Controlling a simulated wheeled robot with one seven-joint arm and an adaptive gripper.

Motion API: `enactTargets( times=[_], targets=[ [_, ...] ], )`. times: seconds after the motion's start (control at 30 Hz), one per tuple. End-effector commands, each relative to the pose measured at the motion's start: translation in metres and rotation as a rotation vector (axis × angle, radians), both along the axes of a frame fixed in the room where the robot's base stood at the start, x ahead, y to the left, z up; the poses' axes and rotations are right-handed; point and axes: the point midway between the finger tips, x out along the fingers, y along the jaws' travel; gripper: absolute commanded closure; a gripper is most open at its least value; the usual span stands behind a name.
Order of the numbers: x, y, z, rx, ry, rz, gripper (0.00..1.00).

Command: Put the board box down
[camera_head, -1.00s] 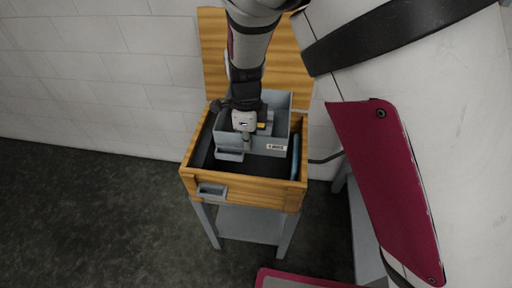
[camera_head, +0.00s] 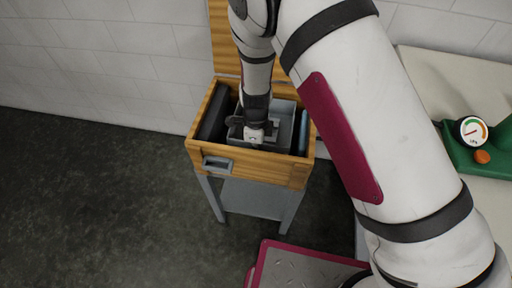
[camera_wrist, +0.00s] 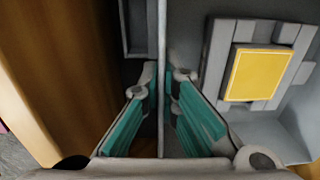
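The board box (camera_head: 286,124) is an open grey box inside the wooden chest (camera_head: 250,164), with the chest's walls around it. My gripper (camera_head: 258,139) reaches down from above at the box's left part. In the wrist view my gripper (camera_wrist: 163,80) has its teal-padded fingers on either side of the thin grey box wall (camera_wrist: 162,28), tips close against it. A grey piece with a yellow face (camera_wrist: 254,74) lies inside the box. Whether the box's underside touches the chest floor is hidden.
A dark item (camera_head: 214,112) stands along the chest's left side, and a blue item (camera_head: 304,132) along its right. The raised lid (camera_head: 219,40) is behind. A pale table with a green gauge device (camera_head: 467,150) is at the right.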

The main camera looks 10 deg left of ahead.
Motion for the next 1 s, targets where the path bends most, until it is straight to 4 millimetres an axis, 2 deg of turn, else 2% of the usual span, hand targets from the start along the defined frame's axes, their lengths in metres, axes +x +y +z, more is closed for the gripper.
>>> enactTargets(
  times=[0.1,0.43,0.53,0.57,0.87,1.0],
  targets=[
    [0.0,0.001,-0.008,0.002,-0.001,0.0,1.0],
    [0.001,0.001,-0.01,0.002,-0.002,0.001,1.0],
    [0.0,0.001,-0.01,0.001,0.0,0.001,0.77],
    [0.0,0.001,-0.01,0.001,0.0,0.001,0.75],
    [0.0,0.001,-0.009,0.001,0.0,0.001,0.75],
    [0.0,0.001,0.003,0.002,-0.003,0.0,0.75]
  ],
)
